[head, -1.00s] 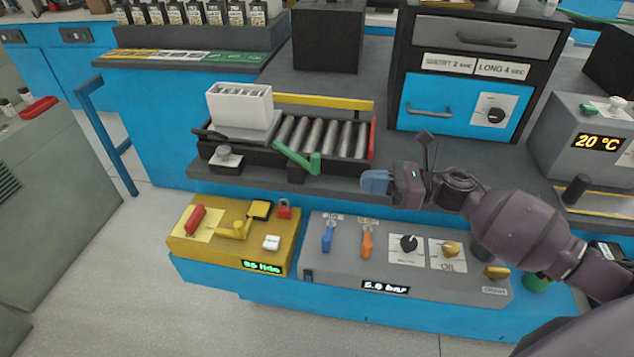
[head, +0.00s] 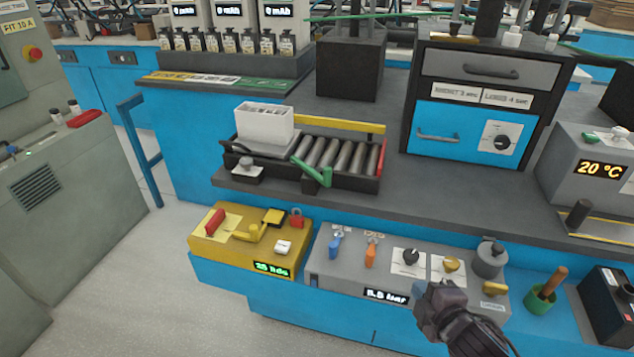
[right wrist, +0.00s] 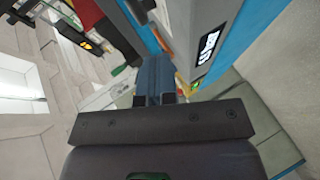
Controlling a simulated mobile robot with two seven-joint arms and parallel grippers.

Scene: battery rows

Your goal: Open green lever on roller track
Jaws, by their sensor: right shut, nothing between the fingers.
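The green lever (head: 312,170) is at the front edge of the roller track (head: 340,157), angled across the left end of the rollers. A white slotted box (head: 264,124) stands on the grey plate at the track's left end. My right gripper (head: 428,296) is low over the right part of the grey control panel, well away from the lever; its fingers hardly show in the head view. In the right wrist view its blue fingers (right wrist: 155,76) are together and empty. My left gripper is not in view.
Below the track are a yellow panel (head: 240,235) with a red lever and a grey panel (head: 325,262) with blue and orange levers and knobs. A blue-fronted drawer cabinet (head: 462,136) stands behind right. The dark bench top right of the track is clear.

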